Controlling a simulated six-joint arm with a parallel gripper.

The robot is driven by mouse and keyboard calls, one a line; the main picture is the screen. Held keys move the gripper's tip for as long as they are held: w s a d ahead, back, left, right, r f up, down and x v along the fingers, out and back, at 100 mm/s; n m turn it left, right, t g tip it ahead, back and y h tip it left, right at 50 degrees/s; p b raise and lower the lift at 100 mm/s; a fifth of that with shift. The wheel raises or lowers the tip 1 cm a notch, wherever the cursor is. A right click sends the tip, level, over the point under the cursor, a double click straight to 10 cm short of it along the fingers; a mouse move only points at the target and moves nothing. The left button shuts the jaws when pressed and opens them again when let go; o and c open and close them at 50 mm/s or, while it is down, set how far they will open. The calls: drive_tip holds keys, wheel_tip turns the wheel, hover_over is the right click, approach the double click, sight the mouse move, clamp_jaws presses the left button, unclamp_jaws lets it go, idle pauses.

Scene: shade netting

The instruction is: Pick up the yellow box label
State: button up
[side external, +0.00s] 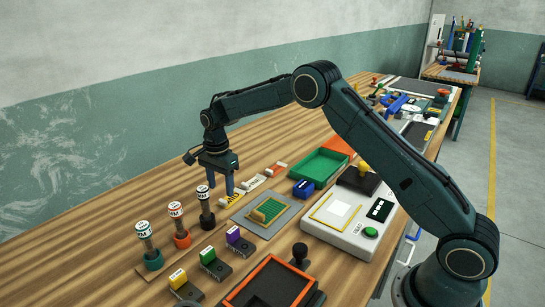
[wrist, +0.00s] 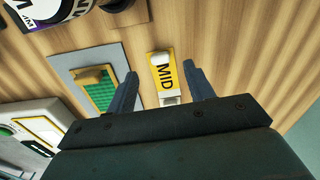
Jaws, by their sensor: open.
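The yellow box label (wrist: 172,66), marked MID, lies on the wooden table with a pale block-like part at each end. In the wrist view it sits between the two fingers of my gripper (wrist: 159,69), with a gap on both sides. In the side external view my gripper (side external: 221,190) points down, open, just left of the yellow label (side external: 237,197), which one finger partly hides. Nothing is held. I cannot tell the exact height of the fingertips above the table.
White (side external: 256,183) and orange (side external: 277,168) labels lie in a row behind. A grey mat (side external: 283,227) with a green grid is close by. Stamps with white tops stand to the left, the nearest black one (side external: 206,206) close to my gripper. A green tray (side external: 320,167) lies beyond.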

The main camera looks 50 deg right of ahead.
sight(222, 200)
drive_tip(key=shift+f, duration=2.5)
drive_tip(key=c, duration=1)
drive_tip(key=shift+c, duration=0.2)
drive_tip(key=shift+r, duration=0.15)
wheel_tip(222, 200, up, 20)
drive_tip(key=shift+f, duration=0.2)
